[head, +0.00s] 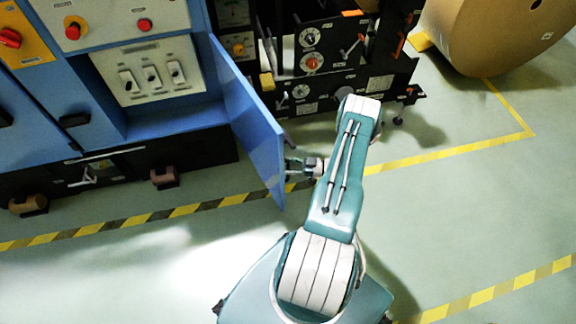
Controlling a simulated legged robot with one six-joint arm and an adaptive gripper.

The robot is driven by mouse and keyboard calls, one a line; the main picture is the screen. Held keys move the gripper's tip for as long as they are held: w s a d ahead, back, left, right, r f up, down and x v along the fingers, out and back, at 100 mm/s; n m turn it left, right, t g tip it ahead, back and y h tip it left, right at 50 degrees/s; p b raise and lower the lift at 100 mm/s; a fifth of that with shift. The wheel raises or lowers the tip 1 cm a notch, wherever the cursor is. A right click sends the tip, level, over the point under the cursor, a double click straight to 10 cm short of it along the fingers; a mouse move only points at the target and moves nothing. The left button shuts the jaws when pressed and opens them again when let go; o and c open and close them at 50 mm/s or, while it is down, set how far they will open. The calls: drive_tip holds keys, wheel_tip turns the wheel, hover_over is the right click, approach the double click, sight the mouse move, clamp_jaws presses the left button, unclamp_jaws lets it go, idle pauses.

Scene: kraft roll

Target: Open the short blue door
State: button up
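The short blue door (250,115) stands swung well out from the blue cabinet (178,117), with its free edge toward me. A recess with a cream panel of several switches (150,72) shows inside the cabinet. My gripper (292,168) is at the right face of the door, close to its free edge. The fingers are small and partly hidden by the door's edge. I cannot tell whether they touch the door, hold a handle, or are open or shut.
A black control rack (310,60) with knobs and levers stands right of the door. A large kraft roll (490,35) lies at the upper right. Yellow-black floor tape (150,217) runs before the cabinet. The green floor (130,275) in front is clear.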

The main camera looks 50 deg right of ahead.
drive_tip(key=v, duration=1.2)
drive_tip(key=shift+f, duration=0.1)
